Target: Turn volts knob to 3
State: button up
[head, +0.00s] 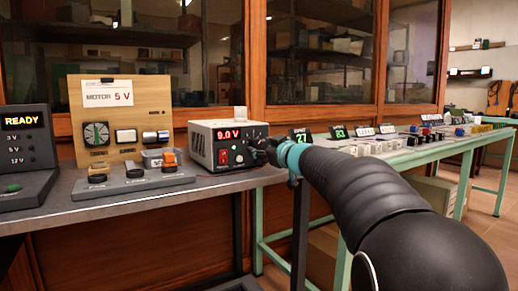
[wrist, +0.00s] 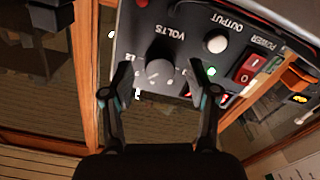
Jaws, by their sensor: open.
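The volts knob (wrist: 160,72) is a round dark dial on the panel under the word VOLTS, seen upside down in the wrist view. My gripper (wrist: 161,82) is open, with one finger on each side of the knob. I cannot tell whether either finger touches it. In the head view my gripper (head: 268,152) is at the front right of the white power supply (head: 200,131) and hides the knob. The supply's red display (head: 228,134) reads 9.0 V.
Beside the knob are a pale output button (wrist: 216,43) and a red power switch (wrist: 251,67). To the left stand a wooden motor board (head: 110,85) marked 5 V and a READY panel (head: 25,140). A green-framed table (head: 420,152) with small parts is at right.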

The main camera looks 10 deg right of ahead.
jog(key=shift+x, duration=0.9)
grip_shut()
